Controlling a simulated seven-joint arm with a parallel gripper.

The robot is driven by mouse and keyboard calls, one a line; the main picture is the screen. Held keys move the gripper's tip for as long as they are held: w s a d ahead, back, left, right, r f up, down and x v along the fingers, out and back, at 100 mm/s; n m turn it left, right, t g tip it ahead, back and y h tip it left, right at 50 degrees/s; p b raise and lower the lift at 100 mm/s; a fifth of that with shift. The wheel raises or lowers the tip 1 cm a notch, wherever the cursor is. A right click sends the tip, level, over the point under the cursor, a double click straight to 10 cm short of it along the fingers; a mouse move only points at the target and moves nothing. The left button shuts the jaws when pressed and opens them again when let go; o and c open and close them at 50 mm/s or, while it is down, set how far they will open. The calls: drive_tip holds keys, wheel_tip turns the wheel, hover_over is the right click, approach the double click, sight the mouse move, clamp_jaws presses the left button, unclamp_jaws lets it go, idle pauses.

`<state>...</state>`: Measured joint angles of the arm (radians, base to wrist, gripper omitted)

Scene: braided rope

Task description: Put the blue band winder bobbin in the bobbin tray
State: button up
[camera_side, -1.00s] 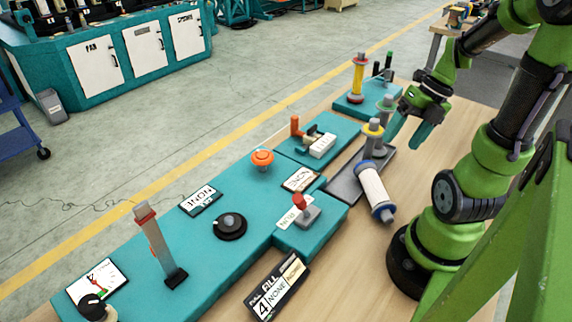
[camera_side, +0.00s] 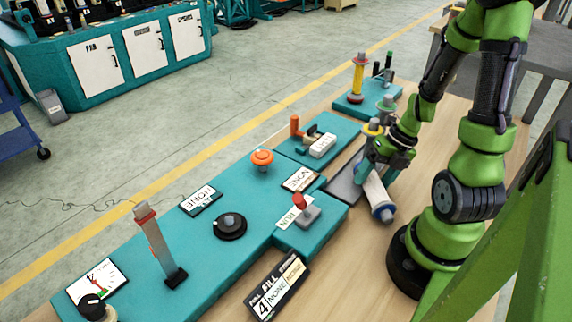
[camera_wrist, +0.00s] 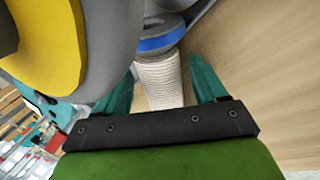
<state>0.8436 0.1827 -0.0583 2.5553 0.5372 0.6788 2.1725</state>
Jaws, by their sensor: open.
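The blue band winder bobbin (camera_side: 376,194) lies on its side by the front end of the dark grey tray (camera_side: 343,184); its near blue end points toward my base. My gripper (camera_side: 368,168) is over its far end, hiding that part. In the wrist view, the white wound body of the bobbin (camera_wrist: 160,82) sits between the two teal fingers of my gripper (camera_wrist: 163,85), with gaps on both sides. The fingers are open and do not hold it. Whether the bobbin rests on the tray's edge is hard to tell.
A bobbin with a yellow band (camera_side: 372,128) stands close behind my gripper and looms large in the wrist view (camera_wrist: 40,40). A grey bobbin (camera_side: 387,108) stands beyond it. Bare wooden table lies right of the tray.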

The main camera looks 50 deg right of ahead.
clamp_jaws()
idle(0.4)
drive_tip(key=shift+r, duration=0.1)
